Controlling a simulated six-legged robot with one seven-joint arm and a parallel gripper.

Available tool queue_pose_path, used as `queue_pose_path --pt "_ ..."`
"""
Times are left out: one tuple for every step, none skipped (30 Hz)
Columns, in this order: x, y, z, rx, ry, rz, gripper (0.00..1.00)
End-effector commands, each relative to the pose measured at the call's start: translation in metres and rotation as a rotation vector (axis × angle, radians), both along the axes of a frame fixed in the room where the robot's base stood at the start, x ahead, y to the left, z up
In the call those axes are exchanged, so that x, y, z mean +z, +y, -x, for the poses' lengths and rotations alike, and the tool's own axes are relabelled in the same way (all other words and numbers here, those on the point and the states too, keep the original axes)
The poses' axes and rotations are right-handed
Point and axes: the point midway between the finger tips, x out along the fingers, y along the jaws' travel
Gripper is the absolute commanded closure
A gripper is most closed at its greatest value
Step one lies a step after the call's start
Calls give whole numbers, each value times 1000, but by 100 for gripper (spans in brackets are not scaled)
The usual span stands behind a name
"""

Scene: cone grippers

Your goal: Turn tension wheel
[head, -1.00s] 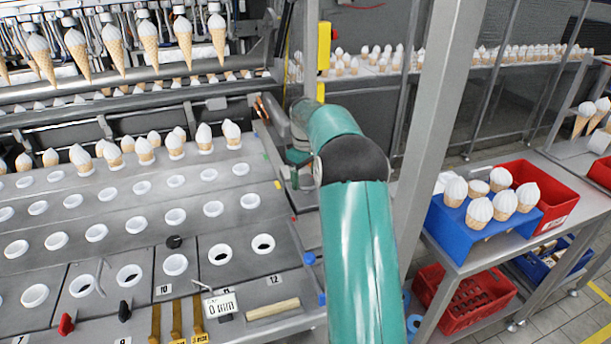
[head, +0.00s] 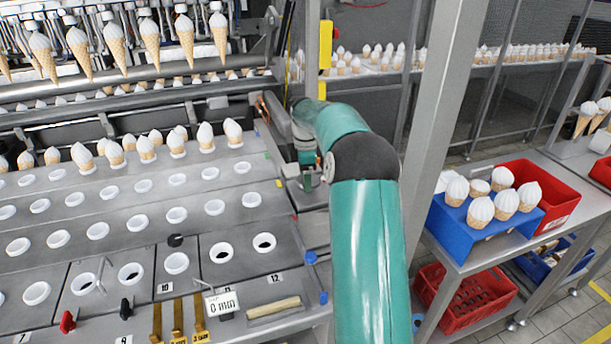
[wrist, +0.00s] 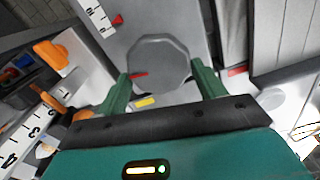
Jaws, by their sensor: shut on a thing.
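The tension wheel (wrist: 160,58) is a grey, many-sided knob in the upper middle of the wrist view. A red mark (wrist: 138,74) shows at its lower left. My gripper (wrist: 161,72) has one green finger on each side of the wheel and is shut on it. A white scale (wrist: 96,16) with a red pointer (wrist: 118,19) lies to the upper left of the wheel. In the head view my green arm reaches to the right edge of the cone machine. The wheel is not clearly visible there.
Orange clamps (wrist: 51,54) and a numbered scale (wrist: 22,143) lie left in the wrist view. In the head view, a tray plate (head: 130,235) with holes and cones lies left. A steel post (head: 440,110) and a blue cone holder (head: 470,228) stand right of my arm.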

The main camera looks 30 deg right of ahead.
Motion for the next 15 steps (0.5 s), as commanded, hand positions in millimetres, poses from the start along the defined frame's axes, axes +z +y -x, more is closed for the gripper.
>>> queue_pose_path --pt "-2 0 1 21 5 -1 54" --pt "-2 0 1 33 5 -1 54" --pt "-2 0 2 48 5 -1 54" --pt "-2 0 2 57 5 -1 54" --pt "-2 0 2 65 5 -1 54" --pt "-2 0 2 75 5 -1 54" --pt "-2 0 2 81 4 -2 54" --pt "-2 0 2 85 4 -2 54" --pt "-2 0 2 90 4 -2 54" --pt "-2 0 2 93 4 -2 54" --pt "-2 0 2 95 4 -2 54" --pt "-2 0 2 97 4 -2 54" --pt "-2 0 2 98 4 -2 54" --pt "-2 0 2 99 4 -2 54" --pt "-2 0 2 99 4 -2 54"
